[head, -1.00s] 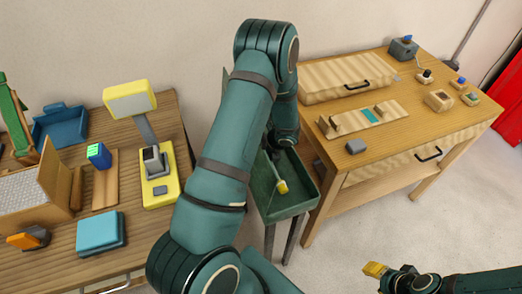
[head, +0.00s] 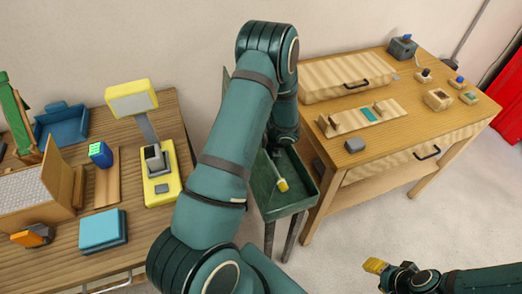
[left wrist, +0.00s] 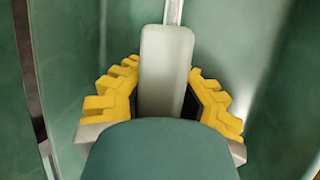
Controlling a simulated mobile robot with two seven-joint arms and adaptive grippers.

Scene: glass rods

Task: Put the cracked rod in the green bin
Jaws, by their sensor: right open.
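The green bin (head: 285,207) is a dark green open tray on legs between the two tables. My right gripper (head: 376,266) is open and empty over the floor at the lower right. I cannot make out any crack or a separate glass rod.
The right workbench (head: 440,110) holds a wooden rack (head: 385,113) with a teal piece, a grey block (head: 354,145) and small holders. The left table (head: 60,255) holds a yellow instrument (head: 162,185), a cyan box (head: 102,230) and a blue tray (head: 62,125). Floor at right is clear.

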